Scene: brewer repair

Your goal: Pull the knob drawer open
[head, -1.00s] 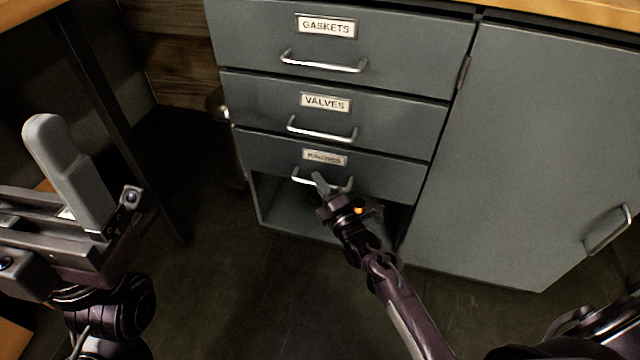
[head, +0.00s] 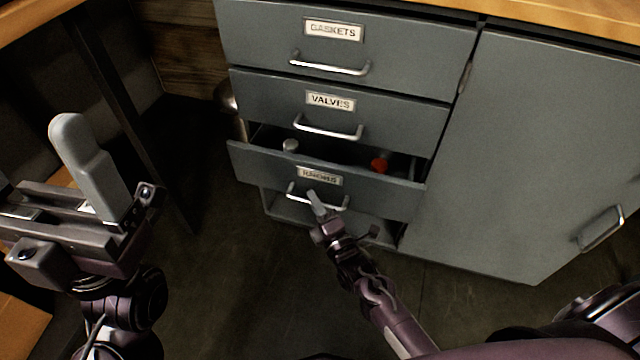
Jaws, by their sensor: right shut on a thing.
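The knob drawer (head: 240,160), the lowest of three grey drawers with a label reading KNOBS, stands partly open. Inside it I see a pale grey knob (head: 290,146) and a red knob (head: 379,165); the rest of its inside is hidden by its front. My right gripper (head: 316,203) is shut on the drawer's metal bar handle (head: 296,197) near its middle. My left gripper (head: 88,165) is raised at the left, away from the drawers; I cannot tell its finger gap from this angle.
The valves drawer (head: 400,117) and gaskets drawer (head: 420,50) above are closed. A cabinet door (head: 540,150) with a handle is closed at right. A dark table leg (head: 125,120) stands at left. The floor (head: 250,290) in front is clear.

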